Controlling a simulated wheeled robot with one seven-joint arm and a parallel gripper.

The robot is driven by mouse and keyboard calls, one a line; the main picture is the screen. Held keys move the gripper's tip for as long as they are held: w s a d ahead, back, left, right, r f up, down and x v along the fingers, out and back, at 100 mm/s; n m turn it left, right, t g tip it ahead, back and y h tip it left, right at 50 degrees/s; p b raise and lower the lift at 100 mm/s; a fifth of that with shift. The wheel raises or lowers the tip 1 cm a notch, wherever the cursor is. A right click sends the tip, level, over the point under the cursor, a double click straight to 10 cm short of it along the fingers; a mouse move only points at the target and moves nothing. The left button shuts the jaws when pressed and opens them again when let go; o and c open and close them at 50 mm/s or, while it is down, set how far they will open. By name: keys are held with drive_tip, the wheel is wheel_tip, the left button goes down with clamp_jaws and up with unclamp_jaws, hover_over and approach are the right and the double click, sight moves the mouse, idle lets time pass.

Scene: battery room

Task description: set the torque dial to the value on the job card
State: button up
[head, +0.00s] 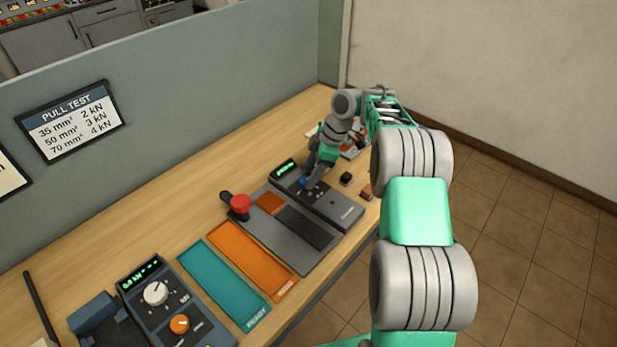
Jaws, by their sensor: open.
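My gripper (310,181) is at the dark tester (335,207) with a small green display (285,169). It is open, with its tips down at a small blue knob (304,181) on that tester. The fingers largely hide the knob, and I cannot tell whether they touch it. I cannot read this display or any dial label. No job card is readable. A framed card (10,178) is cut off at the left edge.
A second tester (170,305) at front left has a white dial (155,293) and orange knob (180,324). Teal (222,280) and orange (250,258) trays and a red button (240,204) lie between. A PULL TEST sign (70,121) hangs on the partition.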

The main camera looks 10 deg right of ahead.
drive_tip(key=shift+x, duration=1.05)
clamp_jaws()
